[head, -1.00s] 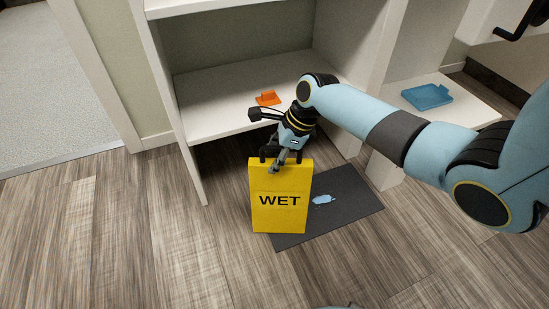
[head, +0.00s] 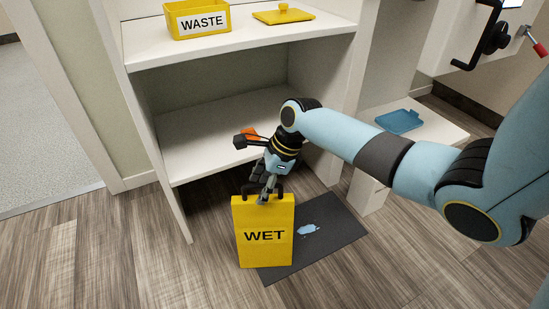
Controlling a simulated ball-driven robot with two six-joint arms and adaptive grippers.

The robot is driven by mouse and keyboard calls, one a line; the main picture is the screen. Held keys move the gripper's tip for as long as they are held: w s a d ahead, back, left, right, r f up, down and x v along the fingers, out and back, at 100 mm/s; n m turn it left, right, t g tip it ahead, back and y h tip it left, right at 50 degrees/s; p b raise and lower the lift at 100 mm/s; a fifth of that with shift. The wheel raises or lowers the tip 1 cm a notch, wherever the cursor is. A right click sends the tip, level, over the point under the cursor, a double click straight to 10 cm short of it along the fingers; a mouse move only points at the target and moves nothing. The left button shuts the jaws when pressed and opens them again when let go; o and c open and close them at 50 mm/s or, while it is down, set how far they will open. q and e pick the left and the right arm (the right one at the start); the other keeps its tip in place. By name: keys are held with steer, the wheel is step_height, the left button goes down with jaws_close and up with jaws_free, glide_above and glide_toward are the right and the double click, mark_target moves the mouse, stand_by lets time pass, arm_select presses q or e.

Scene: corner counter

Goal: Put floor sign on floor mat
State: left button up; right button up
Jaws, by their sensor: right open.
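The yellow floor sign (head: 264,236), marked WET, stands upright at the left end of the dark grey floor mat (head: 335,235). It hides the mat's left edge, and its lower left corner seems to reach past it. I cannot tell how much of its base rests on the mat. My right gripper (head: 265,197) is at the sign's top handle, pointing down, with open fingers around or beside the handle; contact is unclear. My left gripper is not in view.
White shelving (head: 225,125) stands just behind, with an orange object (head: 250,133) on its lower shelf. A yellow WASTE bin (head: 197,20) and yellow lid (head: 283,14) are above. A blue tray (head: 398,121) lies at right. Wood floor (head: 110,255) is clear at front left.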

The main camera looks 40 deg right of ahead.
steer(key=shift+p+v, duration=0.55)
steer(key=shift+v, duration=0.6)
steer(key=p+v, duration=0.3)
steer(key=v, duration=0.2)
steer(key=shift+r, duration=0.25)
steer(key=shift+s+d+r+p, duration=0.1)
steer(key=shift+d+r+p, duration=0.1)
steer(key=shift+p, duration=0.1)
steer(key=shift+s+a+f, duration=0.1)
steer(key=shift+s+a, duration=0.05)
steer(key=shift+s, duration=0.05)
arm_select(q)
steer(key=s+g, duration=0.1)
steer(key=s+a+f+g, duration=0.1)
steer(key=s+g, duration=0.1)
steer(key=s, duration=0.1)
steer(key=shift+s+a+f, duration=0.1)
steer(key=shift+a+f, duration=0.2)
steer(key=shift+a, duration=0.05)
arm_select(e)
steer(key=s+a+r+n+h, duration=0.1)
steer(key=s+a+n+h, duration=0.1)
steer(key=s+n, duration=1.1)
steer(key=s+a+r+n+h, duration=0.1)
steer(key=s+a+n+h, duration=0.1)
steer(key=s+n, duration=1)
steer(key=shift+s+a+n+g, duration=0.4)
steer(key=shift+s+a, duration=0.25)
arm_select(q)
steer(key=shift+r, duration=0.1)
